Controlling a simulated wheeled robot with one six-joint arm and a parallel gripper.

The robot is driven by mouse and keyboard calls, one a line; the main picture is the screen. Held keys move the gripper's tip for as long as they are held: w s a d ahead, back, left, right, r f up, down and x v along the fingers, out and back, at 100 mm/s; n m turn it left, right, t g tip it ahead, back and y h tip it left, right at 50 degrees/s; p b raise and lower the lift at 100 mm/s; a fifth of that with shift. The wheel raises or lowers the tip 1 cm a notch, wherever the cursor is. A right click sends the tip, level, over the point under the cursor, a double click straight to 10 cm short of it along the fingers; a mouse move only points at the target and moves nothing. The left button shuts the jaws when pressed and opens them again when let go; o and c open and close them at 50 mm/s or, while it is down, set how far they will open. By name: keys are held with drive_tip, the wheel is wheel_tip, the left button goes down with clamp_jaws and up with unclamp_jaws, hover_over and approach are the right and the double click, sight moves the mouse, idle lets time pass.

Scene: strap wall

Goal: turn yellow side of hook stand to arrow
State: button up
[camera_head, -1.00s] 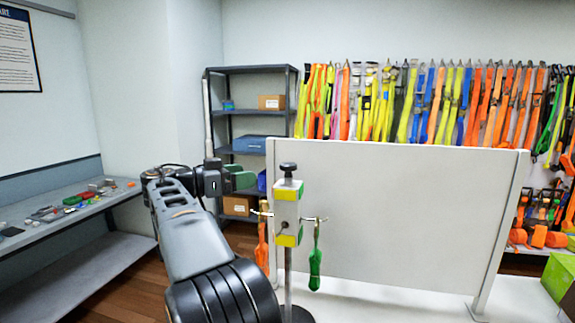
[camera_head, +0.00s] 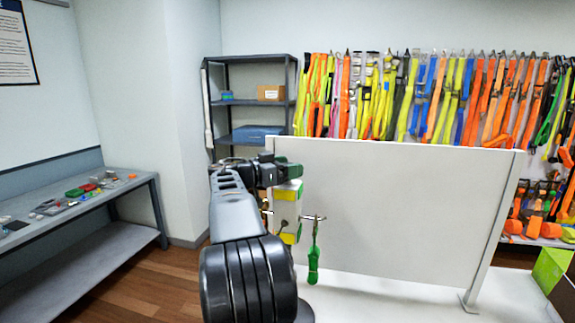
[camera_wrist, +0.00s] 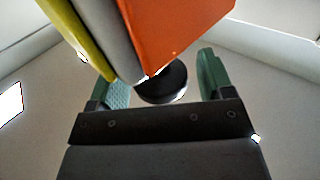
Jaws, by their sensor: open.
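The hook stand (camera_head: 287,212) is in front of the white panel in the head view, with yellow-green bands at the top and bottom of its pale block. In the wrist view, the stand's block (camera_wrist: 185,30) shows yellow, grey and orange faces. My gripper's green fingers (camera_wrist: 163,82) are apart, with a round black part (camera_wrist: 165,84) between them. Contact cannot be told. I cannot make out an arrow.
The white panel (camera_head: 400,215) stands close behind the hook stand. Straps (camera_head: 450,100) hang on the back wall. A shelf rack (camera_head: 250,105) stands behind left, and a bench (camera_head: 100,198) with small items is at the left. Floor between bench and stand is clear.

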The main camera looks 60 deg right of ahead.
drive_tip(key=shift+c, duration=0.3)
drive_tip(key=c, duration=1.2)
drive_tip(key=shift+s+d+f, duration=0.1)
drive_tip(key=shift+f, duration=0.05)
